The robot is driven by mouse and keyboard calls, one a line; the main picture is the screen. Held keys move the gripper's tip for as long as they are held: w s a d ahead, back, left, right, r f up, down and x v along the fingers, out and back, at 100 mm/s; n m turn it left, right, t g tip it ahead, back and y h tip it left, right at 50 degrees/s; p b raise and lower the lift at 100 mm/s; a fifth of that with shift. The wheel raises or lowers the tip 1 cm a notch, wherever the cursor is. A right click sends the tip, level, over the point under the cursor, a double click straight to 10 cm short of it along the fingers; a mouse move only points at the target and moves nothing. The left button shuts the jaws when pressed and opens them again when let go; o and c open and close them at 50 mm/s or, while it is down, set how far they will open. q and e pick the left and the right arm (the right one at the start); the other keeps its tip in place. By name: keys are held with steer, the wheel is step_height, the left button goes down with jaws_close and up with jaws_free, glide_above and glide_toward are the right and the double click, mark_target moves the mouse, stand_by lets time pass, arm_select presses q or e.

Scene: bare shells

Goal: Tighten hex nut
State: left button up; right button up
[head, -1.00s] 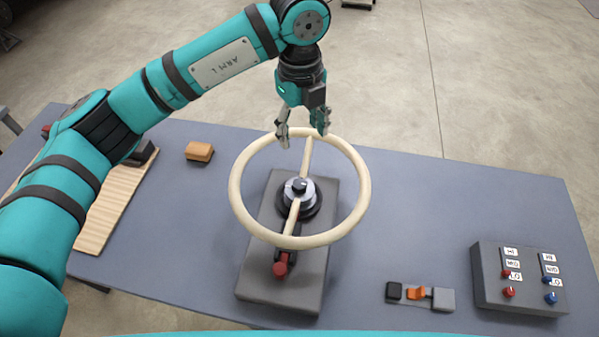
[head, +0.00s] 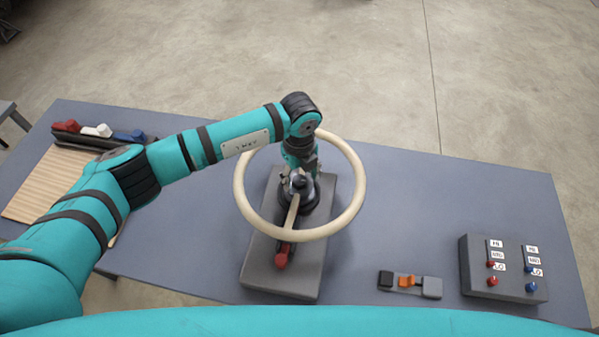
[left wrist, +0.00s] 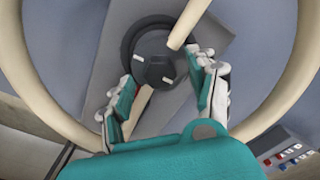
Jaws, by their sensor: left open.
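A cream handwheel (head: 351,207) stands on a grey base block (head: 283,277), with a spoke across it. At its hub is a dark round part with light tabs (left wrist: 153,69), likely the nut; its hex shape cannot be made out. My left gripper (head: 299,181) points down inside the wheel's ring at the hub and partly hides it. In the left wrist view its two fingers (left wrist: 168,77) are spread, on either side of the hub. Whether they touch it cannot be told. My right gripper is not in view.
A red-tipped lever (head: 282,257) sits at the base's front. To the right are a small orange switch (head: 406,281) and a grey control box (head: 503,270). A wooden board (head: 50,187) and a rack with red, white and blue pieces (head: 97,132) lie left.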

arm_select(q)
steer(key=shift+f, duration=0.4)
steer(key=shift+c, duration=0.4)
steer(key=c, duration=1.1)
steer(key=shift+f+m+b, duration=0.15)
steer(key=shift+m+b, duration=0.45)
steer(key=shift+b, duration=0.35)
steer(key=m+b, duration=1.3)
steer(key=b, duration=0.4)
steer(key=shift+r+m+b, duration=0.2)
steer(key=shift+m+b, duration=1.3)
steer(key=shift+b, duration=0.25)
steer(key=o, duration=1.2)
